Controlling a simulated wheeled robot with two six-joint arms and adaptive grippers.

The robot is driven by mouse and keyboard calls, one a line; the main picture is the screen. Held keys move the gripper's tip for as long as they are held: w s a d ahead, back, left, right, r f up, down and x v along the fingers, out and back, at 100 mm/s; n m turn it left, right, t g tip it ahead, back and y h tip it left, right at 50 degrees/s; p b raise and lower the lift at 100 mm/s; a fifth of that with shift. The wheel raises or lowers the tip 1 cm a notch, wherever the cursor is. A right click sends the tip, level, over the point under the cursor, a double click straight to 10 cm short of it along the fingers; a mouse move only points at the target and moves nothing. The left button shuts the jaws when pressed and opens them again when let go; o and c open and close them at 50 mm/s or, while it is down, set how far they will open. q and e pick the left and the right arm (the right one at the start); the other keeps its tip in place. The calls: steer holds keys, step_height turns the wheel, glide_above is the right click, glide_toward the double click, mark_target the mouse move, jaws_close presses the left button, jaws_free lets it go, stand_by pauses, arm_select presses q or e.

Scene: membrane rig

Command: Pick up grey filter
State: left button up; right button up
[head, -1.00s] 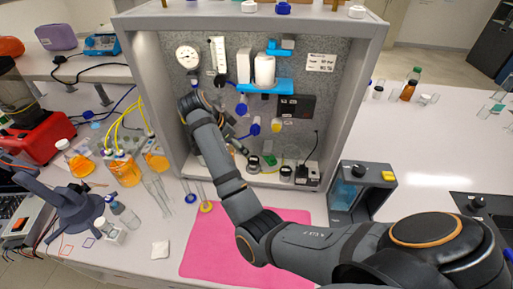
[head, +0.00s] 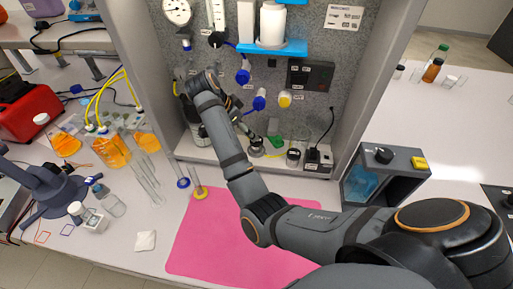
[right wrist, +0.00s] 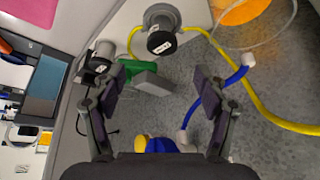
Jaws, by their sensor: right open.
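My right arm reaches into the grey cabinet in the head view. Its gripper (head: 238,118) is near the back wall, just above the cabinet floor, and is partly hidden by the wrist. In the right wrist view the gripper (right wrist: 160,86) is open with nothing between the fingers. A small grey block (right wrist: 152,83) appears between and beyond the fingertips, beside a green piece (right wrist: 128,70). A round grey-capped housing with a white label (right wrist: 162,40) stands near a yellow tube. Another labelled round part (right wrist: 102,58) is left of it. I cannot tell which is the grey filter. My left gripper is not in view.
A blue tube (right wrist: 215,98) runs close to the right finger. A blue shelf (head: 272,48) holds a white bottle (head: 272,22) above the arm. Cabinet walls (head: 352,85) bound both sides.

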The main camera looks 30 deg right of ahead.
mark_target(252, 143)
steer(key=x, duration=0.5)
steer(key=p+x, duration=0.1)
steer(key=x, duration=0.3)
steer(key=shift+w+d+f+p, duration=0.15)
steer(key=shift+f+p, duration=0.1)
steer(key=shift+p, duration=0.15)
steer(key=shift+d+f, duration=0.1)
steer(key=shift+f, duration=0.2)
steer(key=c, duration=1.3)
steer(key=shift+o, duration=0.2)
steer(key=shift+r, duration=0.15)
